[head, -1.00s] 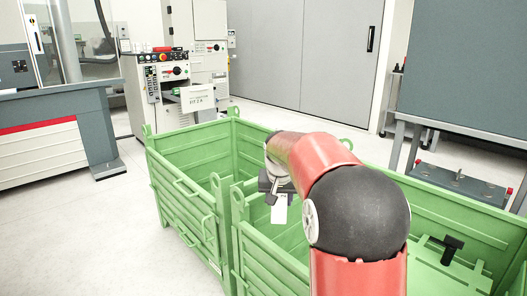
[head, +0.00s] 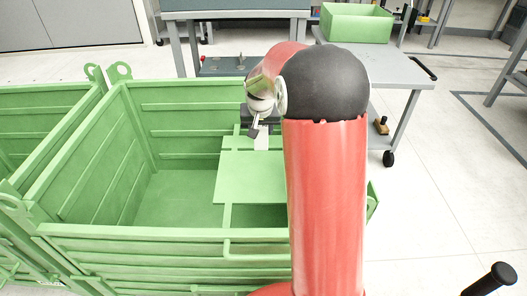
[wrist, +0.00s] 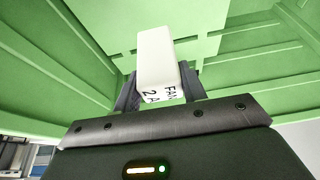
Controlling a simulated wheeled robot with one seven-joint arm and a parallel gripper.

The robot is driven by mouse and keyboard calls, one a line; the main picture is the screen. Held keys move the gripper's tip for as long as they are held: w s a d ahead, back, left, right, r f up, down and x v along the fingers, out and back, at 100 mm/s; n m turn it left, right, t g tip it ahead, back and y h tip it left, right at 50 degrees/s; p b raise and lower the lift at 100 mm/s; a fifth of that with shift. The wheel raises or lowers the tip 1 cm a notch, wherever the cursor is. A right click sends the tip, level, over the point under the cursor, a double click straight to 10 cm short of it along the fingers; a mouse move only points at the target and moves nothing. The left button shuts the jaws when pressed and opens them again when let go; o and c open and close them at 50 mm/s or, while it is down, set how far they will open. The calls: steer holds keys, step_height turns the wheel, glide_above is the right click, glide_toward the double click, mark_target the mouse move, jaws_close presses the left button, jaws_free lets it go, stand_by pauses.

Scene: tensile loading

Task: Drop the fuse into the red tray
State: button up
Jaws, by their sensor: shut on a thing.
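The fuse (wrist: 156,58) is a white block with black printed letters and a figure 2, seen close up in the wrist view. My gripper (wrist: 158,88) is shut on it, one dark finger on each side, and the fuse sticks out beyond the fingers. In the head view my gripper (head: 257,127) hangs over the large green crate, with the white fuse (head: 262,141) pointing down. My red arm hides part of the crate's right side. I cannot make out a red tray in the present views.
The large green crate (head: 150,232) has a flat green panel (head: 250,172) inside; another green crate (head: 40,92) adjoins it on the left. A grey wheeled table (head: 385,68) carrying a light green box (head: 354,24) stands behind right. The floor at right is mostly open.

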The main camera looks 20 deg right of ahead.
mark_target(261, 149)
step_height(261, 149, down, 9)
steer(key=shift+a+f, duration=0.1)
stand_by(0.3)
steer(key=shift+f+b, duration=0.1)
steer(key=shift+b, duration=0.35)
steer(key=o, duration=1)
